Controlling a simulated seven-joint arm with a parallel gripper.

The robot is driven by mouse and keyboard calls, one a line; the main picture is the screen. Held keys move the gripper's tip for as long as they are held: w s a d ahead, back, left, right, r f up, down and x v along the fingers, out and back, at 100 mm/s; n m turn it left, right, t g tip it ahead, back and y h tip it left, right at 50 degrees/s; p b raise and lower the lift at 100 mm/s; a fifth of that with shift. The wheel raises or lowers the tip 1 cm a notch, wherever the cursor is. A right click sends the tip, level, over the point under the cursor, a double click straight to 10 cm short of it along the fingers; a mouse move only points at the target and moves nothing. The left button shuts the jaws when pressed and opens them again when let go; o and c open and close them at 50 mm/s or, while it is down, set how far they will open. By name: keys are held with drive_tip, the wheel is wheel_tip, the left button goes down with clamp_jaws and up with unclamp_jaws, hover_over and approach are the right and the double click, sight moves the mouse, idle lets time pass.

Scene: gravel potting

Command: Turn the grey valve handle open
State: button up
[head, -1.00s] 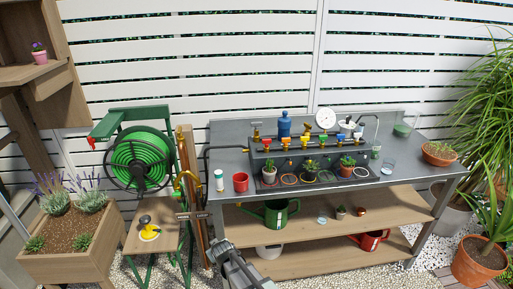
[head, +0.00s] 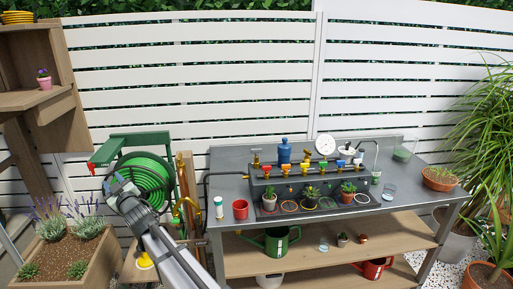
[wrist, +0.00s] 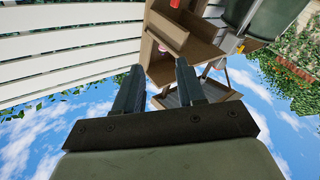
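A row of small valves with coloured handles (head: 304,168) runs along the dark manifold on the grey workbench (head: 225,163). Red, orange, yellow and blue handles show. At this size I cannot single out a grey handle for certain. No valve shows in the wrist view.
The green hose reel (head: 148,180) and wooden planter (head: 55,262) are at the left. A red cup (head: 240,209) and white bottle (head: 219,207) stand at the bench's left end. Small potted plants stand in front of the valves. A wooden shelf unit (wrist: 195,50) fills part of the wrist view.

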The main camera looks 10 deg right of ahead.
drive_tip(key=w+r+m, duration=0.2)
drive_tip(key=w+r, duration=0.2)
drive_tip(key=w+d+m+g+h, duration=0.1)
drive_tip(key=w+d+m+h, duration=0.2)
drive_tip(key=w+d, duration=0.4)
drive_tip(key=w+d+m+g+h, duration=0.1)
drive_tip(key=w+d+m+h, duration=0.2)
drive_tip(key=w+d+m, duration=0.2)
drive_tip(key=w+d+m+g+h, duration=0.1)
drive_tip(key=w+d+m+h, duration=0.2)
drive_tip(key=w+d, duration=0.6)
drive_tip(key=shift+w+d+r+m+h, duration=0.25)
drive_tip(key=shift+r+m+h, duration=0.05)
drive_tip(key=shift+m, duration=0.7)
drive_tip(key=w+d+r+m+g+h, duration=0.1)
drive_tip(key=w+d+m+g, duration=0.15)
drive_tip(key=d, duration=0.45)
drive_tip(key=w+d+r+m+g+h, duration=0.1)
drive_tip(key=w+d+m+g, duration=0.1)
drive_tip(key=d+m, duration=0.35)
wheel_tip(320, 180, up, 6)
drive_tip(key=f+m+g, duration=0.1)
drive_tip(key=m+g, duration=0.6)
drive_tip(key=g, duration=0.1)
hover_over(256, 149)
drive_tip(key=f, duration=1.3)
drive_tip(key=shift+w+d, duration=0.15)
drive_tip(key=shift+w, duration=0.05)
clamp_jaws()
